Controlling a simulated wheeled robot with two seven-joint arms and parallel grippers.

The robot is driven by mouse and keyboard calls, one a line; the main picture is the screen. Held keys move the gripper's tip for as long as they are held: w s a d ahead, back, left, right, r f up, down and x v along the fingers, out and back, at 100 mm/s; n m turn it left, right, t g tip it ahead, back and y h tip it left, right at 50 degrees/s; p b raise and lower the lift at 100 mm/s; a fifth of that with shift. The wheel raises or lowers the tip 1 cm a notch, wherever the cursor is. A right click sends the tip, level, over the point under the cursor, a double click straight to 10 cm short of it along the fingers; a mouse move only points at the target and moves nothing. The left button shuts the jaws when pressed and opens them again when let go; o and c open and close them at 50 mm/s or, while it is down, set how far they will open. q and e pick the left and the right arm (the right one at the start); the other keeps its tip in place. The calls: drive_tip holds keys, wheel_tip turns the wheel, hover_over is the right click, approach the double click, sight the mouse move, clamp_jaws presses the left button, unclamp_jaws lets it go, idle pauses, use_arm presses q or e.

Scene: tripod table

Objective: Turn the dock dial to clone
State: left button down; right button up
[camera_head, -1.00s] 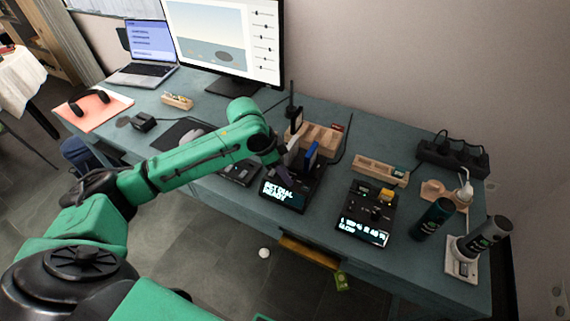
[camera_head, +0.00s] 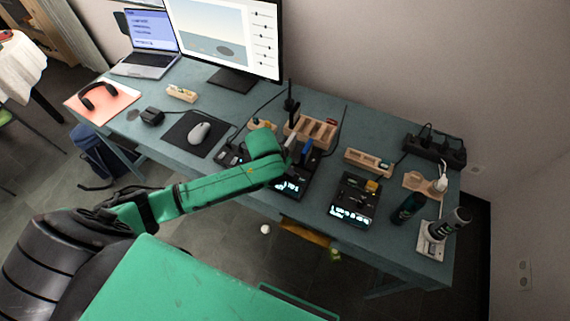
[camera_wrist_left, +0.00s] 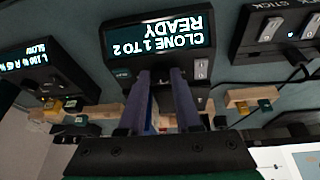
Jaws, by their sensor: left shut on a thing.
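The black dock (camera_head: 308,178) stands on the table with a blue drive (camera_head: 306,152) and a pale drive (camera_head: 291,143) upright in it. Its lit display (camera_wrist_left: 160,42) appears upside down in the left wrist view and reads "CLONE 1 TO 2 READY". The fingers hide the dial. In the head view my arm covers most of the gripper. My right gripper is not in view.
A second black device with a lit display (camera_head: 352,202) stands right of the dock. A wooden holder (camera_head: 311,130) is behind. A mouse (camera_head: 199,132) lies on a pad to the left. A yellow drawer (camera_head: 305,233) shows below the front edge.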

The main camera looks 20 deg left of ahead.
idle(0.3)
use_arm(q)
drive_tip(key=c, duration=0.9)
unclamp_jaws()
drive_tip(key=v, duration=1.4)
drive_tip(key=shift+s+r, duration=0.15)
drive_tip(key=shift+r, duration=0.15)
drive_tip(key=shift+d, duration=0.1)
